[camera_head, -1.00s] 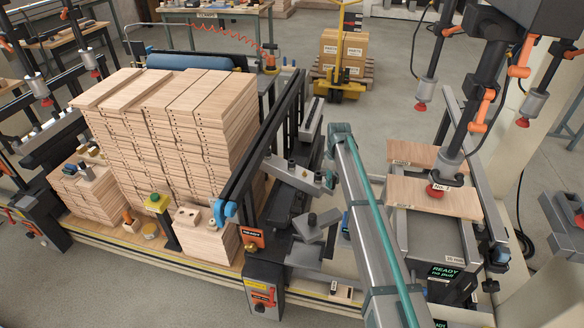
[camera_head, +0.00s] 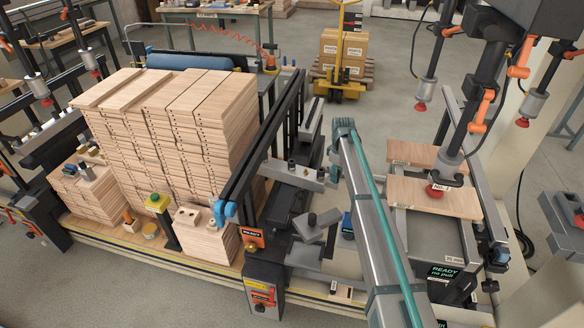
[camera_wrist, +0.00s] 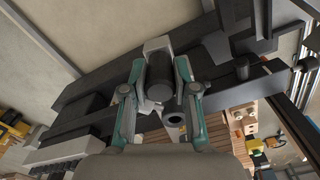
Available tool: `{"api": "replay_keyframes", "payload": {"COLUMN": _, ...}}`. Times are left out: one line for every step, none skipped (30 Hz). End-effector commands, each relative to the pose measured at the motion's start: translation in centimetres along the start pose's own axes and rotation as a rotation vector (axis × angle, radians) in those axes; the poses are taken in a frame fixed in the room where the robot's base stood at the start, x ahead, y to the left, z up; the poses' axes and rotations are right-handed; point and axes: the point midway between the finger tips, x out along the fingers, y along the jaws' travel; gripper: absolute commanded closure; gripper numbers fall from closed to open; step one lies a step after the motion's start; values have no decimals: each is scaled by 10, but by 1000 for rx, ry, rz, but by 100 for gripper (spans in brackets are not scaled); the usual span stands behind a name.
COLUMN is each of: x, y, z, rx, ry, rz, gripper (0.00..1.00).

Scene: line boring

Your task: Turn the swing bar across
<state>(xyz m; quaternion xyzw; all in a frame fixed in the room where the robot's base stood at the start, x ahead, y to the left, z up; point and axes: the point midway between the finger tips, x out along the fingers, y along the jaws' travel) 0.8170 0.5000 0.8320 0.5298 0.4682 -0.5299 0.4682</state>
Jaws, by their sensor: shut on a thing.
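In the wrist view my gripper (camera_wrist: 160,70) has its teal fingers on both sides of a dark round knob (camera_wrist: 159,90) and is shut on it. The knob stands on a pale grey bar, which I take as the swing bar (camera_wrist: 156,44). The bar's far end shows beyond the knob, and a round socket (camera_wrist: 175,121) shows nearer the camera. In the head view my arm hides my gripper. A grey bar with upright pins (camera_head: 298,177) lies left of my arm there; I cannot tell whether it is the held one. A smaller grey block with a dark knob (camera_head: 316,227) sits below it.
A tall stack of drilled wooden boards (camera_head: 165,125) stands left of the dark rail frame (camera_head: 265,145). Boards (camera_head: 430,196) lie under a clamp at right.

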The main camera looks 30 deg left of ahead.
Motion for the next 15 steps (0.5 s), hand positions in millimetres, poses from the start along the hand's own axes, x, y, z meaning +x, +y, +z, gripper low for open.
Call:
{"api": "replay_keyframes", "payload": {"x": 0, "y": 0, "z": -1, "rx": -1, "ry": 3, "rz": 1, "gripper": 100}}
{"api": "replay_keyframes", "payload": {"x": 0, "y": 0, "z": -1, "rx": -1, "ry": 3, "rz": 1, "gripper": 100}}
{"api": "replay_keyframes", "payload": {"x": 0, "y": 0, "z": -1, "rx": -1, "ry": 3, "rz": 1, "gripper": 100}}
{"api": "replay_keyframes", "payload": {"x": 0, "y": 0, "z": -1, "rx": -1, "ry": 3, "rz": 1, "gripper": 100}}
{"api": "replay_keyframes", "payload": {"x": 0, "y": 0, "z": -1, "rx": -1, "ry": 3, "rz": 0, "gripper": 100}}
{"api": "replay_keyframes", "payload": {"x": 0, "y": 0, "z": -1, "rx": -1, "ry": 3, "rz": 0, "gripper": 100}}
{"api": "replay_keyframes", "payload": {"x": 0, "y": 0, "z": -1, "rx": -2, "ry": 3, "rz": 0, "gripper": 100}}
{"api": "replay_keyframes", "payload": {"x": 0, "y": 1, "z": -2, "rx": -4, "ry": 3, "rz": 0, "gripper": 100}}
{"api": "replay_keyframes", "payload": {"x": 0, "y": 2, "z": -2, "rx": -9, "ry": 3, "rz": 0, "gripper": 100}}
{"api": "replay_keyframes", "payload": {"x": 0, "y": 3, "z": -3, "rx": -15, "ry": 3, "rz": 0, "gripper": 100}}
{"api": "replay_keyframes", "payload": {"x": 0, "y": 5, "z": -3, "rx": -22, "ry": 3, "rz": 0, "gripper": 100}}
{"api": "replay_keyframes", "payload": {"x": 0, "y": 7, "z": -4, "rx": -33, "ry": 3, "rz": 0, "gripper": 100}}
{"api": "replay_keyframes", "payload": {"x": 0, "y": 9, "z": -5, "rx": -42, "ry": 3, "rz": 0, "gripper": 100}}
{"api": "replay_keyframes", "payload": {"x": 0, "y": 11, "z": -6, "rx": -53, "ry": 3, "rz": 0, "gripper": 100}}
{"api": "replay_keyframes", "payload": {"x": 0, "y": 13, "z": -7, "rx": -66, "ry": 3, "rz": 0, "gripper": 100}}
